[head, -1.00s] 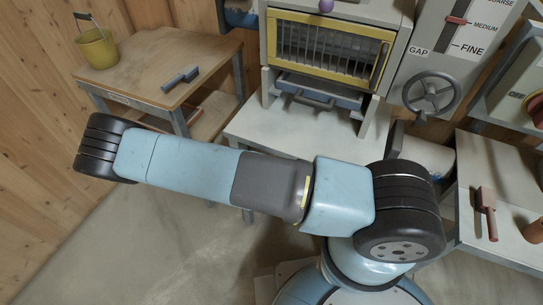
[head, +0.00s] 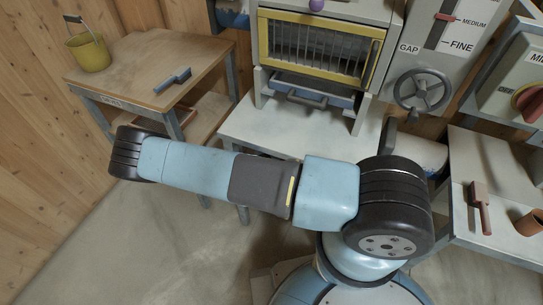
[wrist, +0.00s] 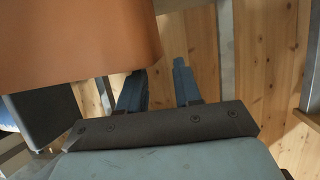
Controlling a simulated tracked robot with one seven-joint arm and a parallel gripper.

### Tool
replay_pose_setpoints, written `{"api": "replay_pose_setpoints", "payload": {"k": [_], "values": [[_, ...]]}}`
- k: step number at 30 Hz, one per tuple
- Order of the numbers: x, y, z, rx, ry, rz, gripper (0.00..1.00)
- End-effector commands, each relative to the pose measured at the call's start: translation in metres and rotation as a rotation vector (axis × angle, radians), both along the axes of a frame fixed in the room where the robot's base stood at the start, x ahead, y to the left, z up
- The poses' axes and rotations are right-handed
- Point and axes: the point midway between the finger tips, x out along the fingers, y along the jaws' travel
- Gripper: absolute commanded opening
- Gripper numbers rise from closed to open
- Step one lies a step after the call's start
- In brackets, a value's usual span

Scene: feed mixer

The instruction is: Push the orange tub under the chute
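A large orange surface, apparently the orange tub (wrist: 75,40), fills the upper left of the wrist view, very close. Only part of it shows. My gripper (wrist: 158,82) is in the lower middle of the wrist view, with its two blue fingers apart and wood planks showing between them. The tub's lower right edge overlaps the tip of the left finger; I cannot tell whether they touch. In the head view my arm crosses the middle, and neither the gripper nor the tub can be made out there. I cannot identify the chute.
A machine with a yellow-framed window (head: 315,48) stands on a pale bench (head: 290,132), with a handwheel (head: 422,90) at its right. A wooden table (head: 140,62) at left holds a yellow bucket (head: 90,54) and a blue brush (head: 173,80). A right bench holds a brown tool (head: 480,205).

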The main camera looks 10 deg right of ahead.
Motion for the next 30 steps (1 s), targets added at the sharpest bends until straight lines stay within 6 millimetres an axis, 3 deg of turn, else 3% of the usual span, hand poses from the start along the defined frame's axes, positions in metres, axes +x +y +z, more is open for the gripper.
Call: {"api": "replay_pose_setpoints", "payload": {"k": [9,21,30], "values": [[0.023,-0.023,-0.013,-0.002,0.000,-0.001,0.34],[0.027,-0.026,-0.016,-0.001,0.001,0.000,0.34],[0.027,-0.026,-0.015,-0.001,0.001,0.000,0.07]]}}
